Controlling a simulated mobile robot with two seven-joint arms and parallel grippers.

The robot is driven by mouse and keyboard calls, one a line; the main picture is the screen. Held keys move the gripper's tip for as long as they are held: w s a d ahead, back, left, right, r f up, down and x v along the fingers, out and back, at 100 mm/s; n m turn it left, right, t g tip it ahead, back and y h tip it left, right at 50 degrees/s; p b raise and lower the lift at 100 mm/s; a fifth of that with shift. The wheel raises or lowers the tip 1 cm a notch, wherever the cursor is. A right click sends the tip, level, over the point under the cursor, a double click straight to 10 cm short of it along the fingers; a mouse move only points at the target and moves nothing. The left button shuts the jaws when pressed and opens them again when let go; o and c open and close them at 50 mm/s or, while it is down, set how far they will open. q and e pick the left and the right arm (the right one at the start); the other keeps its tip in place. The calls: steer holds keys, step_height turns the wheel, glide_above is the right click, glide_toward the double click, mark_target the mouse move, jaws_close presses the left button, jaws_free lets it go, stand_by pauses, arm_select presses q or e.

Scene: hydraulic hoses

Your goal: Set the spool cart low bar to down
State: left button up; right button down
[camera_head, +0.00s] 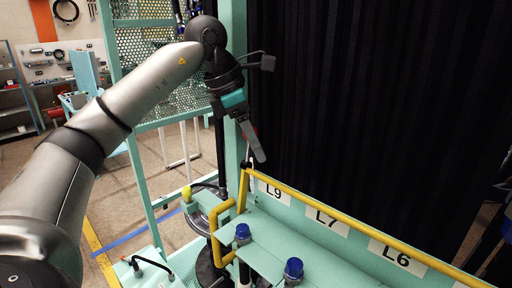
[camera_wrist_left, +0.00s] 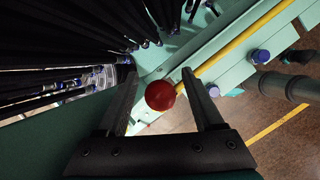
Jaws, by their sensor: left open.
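A mint-green cart rack (camera_head: 275,235) stands at the lower right, with a long yellow bar (camera_head: 340,222) along its top edge. I cannot tell from the pictures which part is the low bar. My left gripper (camera_head: 256,156) points down at the rack's far left end, close to a green post. In the left wrist view, a round red knob (camera_wrist_left: 160,96) shows between the two spread fingers of that gripper (camera_wrist_left: 158,76), with space on both sides. The knob's stem is hidden. The yellow bar (camera_wrist_left: 235,45) runs beyond the right finger. My right gripper is not in view.
Black hanging hoses (camera_head: 380,100) fill the right side behind the rack. A green post (camera_head: 234,70) and perforated panel (camera_head: 150,60) stand close to my left arm. Blue caps (camera_head: 293,268) stick up from the rack. Open floor lies at the left.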

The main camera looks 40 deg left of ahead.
arm_select(q)
steer(key=shift+w+d+f, duration=0.1)
steer(key=shift+w+f, duration=0.05)
steer(key=shift+f, duration=0.35)
jaws_close()
stand_by(1.2)
